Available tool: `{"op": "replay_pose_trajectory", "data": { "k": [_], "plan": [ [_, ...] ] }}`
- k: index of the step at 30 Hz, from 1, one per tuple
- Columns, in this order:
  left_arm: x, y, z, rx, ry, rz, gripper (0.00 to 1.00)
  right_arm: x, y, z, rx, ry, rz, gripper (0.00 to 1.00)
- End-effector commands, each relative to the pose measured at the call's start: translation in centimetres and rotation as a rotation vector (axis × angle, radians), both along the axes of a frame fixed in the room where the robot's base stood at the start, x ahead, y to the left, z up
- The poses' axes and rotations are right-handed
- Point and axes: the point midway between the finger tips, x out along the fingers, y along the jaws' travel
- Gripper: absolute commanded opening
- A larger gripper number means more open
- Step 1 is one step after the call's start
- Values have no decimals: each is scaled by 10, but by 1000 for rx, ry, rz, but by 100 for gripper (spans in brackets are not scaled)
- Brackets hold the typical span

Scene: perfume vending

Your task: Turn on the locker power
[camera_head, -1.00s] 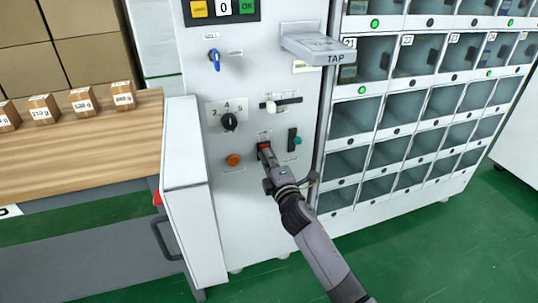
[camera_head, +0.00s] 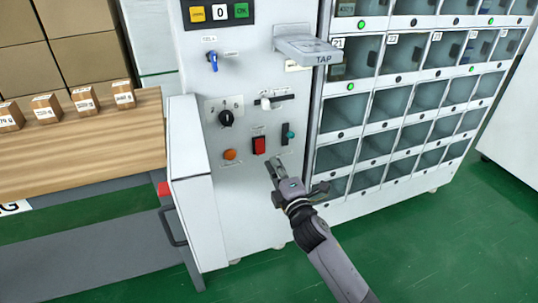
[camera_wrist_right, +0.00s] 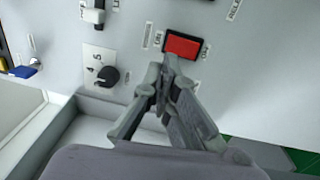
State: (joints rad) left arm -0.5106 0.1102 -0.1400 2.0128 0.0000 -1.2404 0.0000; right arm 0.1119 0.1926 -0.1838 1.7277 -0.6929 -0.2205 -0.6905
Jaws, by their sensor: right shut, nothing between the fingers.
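The locker's control panel (camera_head: 270,195) is a white upright face. A red rocker switch (camera_head: 259,145) in a black frame sits low on it, and it also shows in the right wrist view (camera_wrist_right: 183,46). Whether the switch is pressed to one side is hard to tell. My left gripper is in neither view.
Around the switch are an orange button (camera_head: 230,155), a black rotary knob (camera_head: 226,118), a white lever (camera_head: 265,103), a green-ended slider (camera_head: 289,134) and a blue switch (camera_head: 213,62). The TAP reader (camera_head: 308,50) juts out above. Lockers (camera_head: 410,100) stand right, a wooden table (camera_head: 90,145) left.

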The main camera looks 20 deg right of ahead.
Motion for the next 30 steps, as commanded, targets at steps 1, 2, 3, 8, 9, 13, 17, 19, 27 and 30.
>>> {"op": "replay_pose_trajectory", "data": {
  "k": [1,2,3,8,9,13,17,19,27,30],
  "plan": [
    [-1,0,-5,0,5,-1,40,-11,-1,3,0,2,0,0],
    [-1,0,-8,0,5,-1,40,-16,-1,3,0,2,0,0],
    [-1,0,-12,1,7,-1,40,-21,-1,4,0,1,0,0],
    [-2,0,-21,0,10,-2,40,-36,-1,7,0,0,0,0],
    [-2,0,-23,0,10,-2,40,-38,-2,7,0,0,0,0],
    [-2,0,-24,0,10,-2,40,-40,-2,7,0,0,-1,0],
    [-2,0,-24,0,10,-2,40,-40,-2,7,0,0,-1,0],
    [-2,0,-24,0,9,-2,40,-40,-2,7,0,0,-1,0],
    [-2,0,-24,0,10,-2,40,-42,-4,-3,32,28,-12,0],
    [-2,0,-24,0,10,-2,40,-54,-12,-37,148,128,-54,0]
  ]
}}
